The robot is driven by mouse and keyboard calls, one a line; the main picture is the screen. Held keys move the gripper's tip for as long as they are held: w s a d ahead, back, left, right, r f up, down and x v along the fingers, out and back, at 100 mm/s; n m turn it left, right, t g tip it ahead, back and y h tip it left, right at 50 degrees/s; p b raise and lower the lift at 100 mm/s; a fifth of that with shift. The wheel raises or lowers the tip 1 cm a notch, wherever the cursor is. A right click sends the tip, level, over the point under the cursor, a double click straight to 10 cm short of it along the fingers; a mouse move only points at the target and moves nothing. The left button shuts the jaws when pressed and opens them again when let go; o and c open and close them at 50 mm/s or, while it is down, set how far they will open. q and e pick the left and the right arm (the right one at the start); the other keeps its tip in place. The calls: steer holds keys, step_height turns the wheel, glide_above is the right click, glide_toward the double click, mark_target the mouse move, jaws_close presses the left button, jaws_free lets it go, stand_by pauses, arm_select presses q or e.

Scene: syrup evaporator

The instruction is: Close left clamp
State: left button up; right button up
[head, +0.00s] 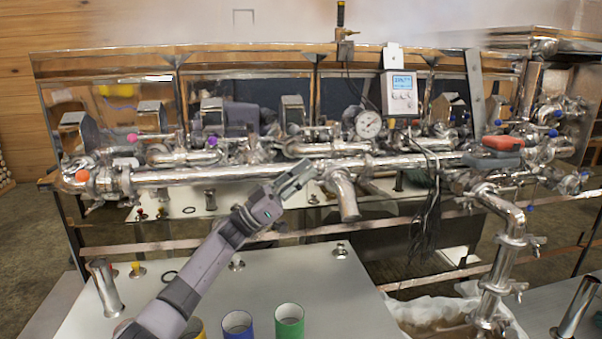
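A long shiny steel pipe (220,174) runs across the front of the evaporator, with several valves and fittings along it. Clamp-like fittings show near its left end (100,184), but they are small, and I cannot tell which is the left clamp or whether it is open. Clamps with wing handles (530,242) also sit on the descending pipe at the right. My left gripper (306,172) is just in front of the pipe, near the middle, left of a downward elbow (344,196). I cannot see anything held in it. Its finger gap is unclear. My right gripper is out of view.
A digital display box (399,93) and a round gauge (368,124) stand above the pipe. Dark cables (428,205) hang right of the elbow. A red-and-grey handle (498,150) is at the right.

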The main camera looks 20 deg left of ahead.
arm_select(q)
steer(key=shift+o, duration=0.9)
steer(key=shift+d+r, duration=0.1)
steer(key=shift+d, duration=0.3)
steer(key=shift+w, duration=0.1)
steer(key=shift+a, duration=0.15)
steer(key=s+a, duration=0.7)
steer(key=a, duration=0.3)
steer(key=shift+s+a+f, duration=0.15)
steer(key=shift+a+f, duration=0.15)
steer(key=shift+f, duration=0.05)
steer(key=shift+c, duration=0.3)
